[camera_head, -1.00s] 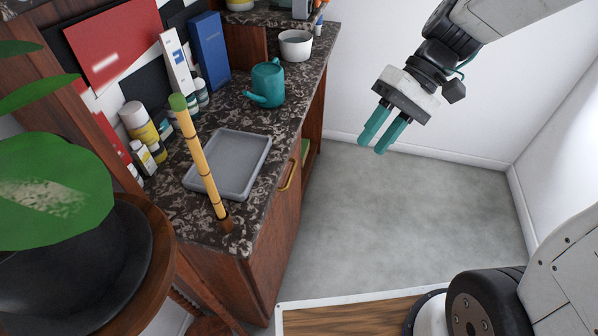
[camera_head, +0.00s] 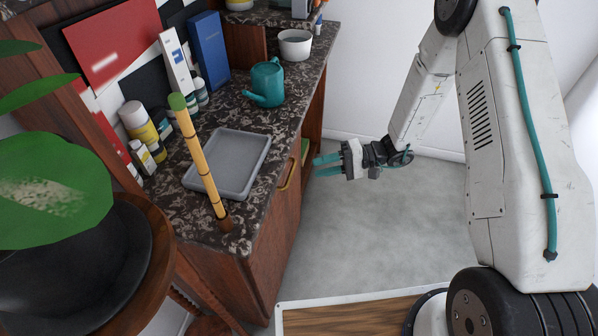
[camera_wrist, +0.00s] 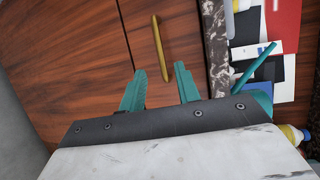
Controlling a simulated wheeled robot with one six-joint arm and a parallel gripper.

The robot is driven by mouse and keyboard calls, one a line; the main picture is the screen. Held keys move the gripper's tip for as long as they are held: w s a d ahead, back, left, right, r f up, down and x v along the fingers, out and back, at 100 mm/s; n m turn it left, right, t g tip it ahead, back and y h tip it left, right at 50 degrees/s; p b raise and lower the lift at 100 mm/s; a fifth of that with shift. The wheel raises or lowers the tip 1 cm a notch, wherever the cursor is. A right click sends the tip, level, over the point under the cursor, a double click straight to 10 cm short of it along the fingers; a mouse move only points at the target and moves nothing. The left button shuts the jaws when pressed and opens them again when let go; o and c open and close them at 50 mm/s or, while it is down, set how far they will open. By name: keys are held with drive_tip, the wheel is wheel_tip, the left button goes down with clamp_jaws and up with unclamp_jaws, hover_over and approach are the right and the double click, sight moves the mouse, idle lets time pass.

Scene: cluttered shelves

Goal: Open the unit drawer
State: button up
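The wooden unit (camera_head: 262,268) stands on the left with a dark speckled top. Its front carries a brass handle (camera_head: 288,172) just below the counter edge; the drawer front (camera_wrist: 164,45) with this handle also fills the upper middle of the wrist view. My gripper (camera_head: 316,166) has teal fingers and points left at the unit's front, a little to the right of the handle. In the wrist view the two fingers (camera_wrist: 160,80) are spread, with nothing between them. The handle lies ahead of and between the fingertips, apart from them. The drawer looks shut.
On the counter stand a grey tray (camera_head: 245,152), a bamboo stick (camera_head: 196,150), a teal watering can (camera_head: 267,84) and a white pot (camera_head: 295,45). A potted plant (camera_head: 50,190) is at the left.

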drive_tip(key=a+f, duration=0.1)
drive_tip(key=a, duration=0.6)
drive_tip(key=shift+s, duration=0.2)
drive_tip(key=shift+f, duration=0.1)
clamp_jaws()
